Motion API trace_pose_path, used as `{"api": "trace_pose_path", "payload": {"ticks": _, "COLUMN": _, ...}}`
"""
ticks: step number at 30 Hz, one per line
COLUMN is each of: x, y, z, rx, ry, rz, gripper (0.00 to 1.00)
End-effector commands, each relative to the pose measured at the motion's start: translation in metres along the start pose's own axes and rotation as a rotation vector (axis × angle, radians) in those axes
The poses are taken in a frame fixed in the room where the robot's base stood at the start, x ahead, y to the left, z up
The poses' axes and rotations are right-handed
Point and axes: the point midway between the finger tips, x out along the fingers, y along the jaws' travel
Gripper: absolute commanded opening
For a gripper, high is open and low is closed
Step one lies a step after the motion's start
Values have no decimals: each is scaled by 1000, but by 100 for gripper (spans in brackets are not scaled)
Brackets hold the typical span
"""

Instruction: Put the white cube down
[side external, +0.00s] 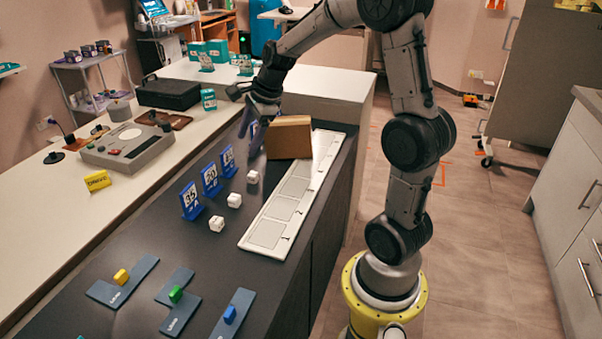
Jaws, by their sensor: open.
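Each is beside a blue number sign; the signs read 35 (190,201), 20 (210,180) and what looks like 85 (228,161). My gripper (252,138) is open and points down above the far end of the row, apart from the far cube. I see no cube between its fingers, though the fingers are small and dark here.
A brown box (289,137) stands close to the right of my gripper. A white panelled tray (267,233) lies along the counter's right edge. The counter between is clear.

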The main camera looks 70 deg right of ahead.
Motion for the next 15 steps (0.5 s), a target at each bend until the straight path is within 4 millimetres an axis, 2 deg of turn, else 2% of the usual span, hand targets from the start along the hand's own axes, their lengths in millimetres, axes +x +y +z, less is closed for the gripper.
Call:
{"api": "trace_pose_path", "payload": {"ticks": 1, "x": -22, "y": 23, "z": 22, "rx": -205, "ry": -6, "rz": -8, "gripper": 66}}
{"api": "trace_pose_path", "payload": {"ticks": 3, "x": -46, "y": 55, "z": 40, "rx": -495, "ry": -7, "rz": -12, "gripper": 66}}
{"api": "trace_pose_path", "payload": {"ticks": 6, "x": -75, "y": 103, "z": 57, "rx": -906, "ry": -5, "rz": -25, "gripper": 66}}
{"api": "trace_pose_path", "payload": {"ticks": 9, "x": -99, "y": 150, "z": 61, "rx": -1306, "ry": 4, "rz": -43, "gripper": 66}}
{"api": "trace_pose_path", "payload": {"ticks": 12, "x": -114, "y": 190, "z": 55, "rx": -1661, "ry": 20, "rz": -63, "gripper": 66}}
{"api": "trace_pose_path", "payload": {"ticks": 15, "x": -121, "y": 219, "z": 46, "rx": -1936, "ry": 37, "rz": -78, "gripper": 66}}
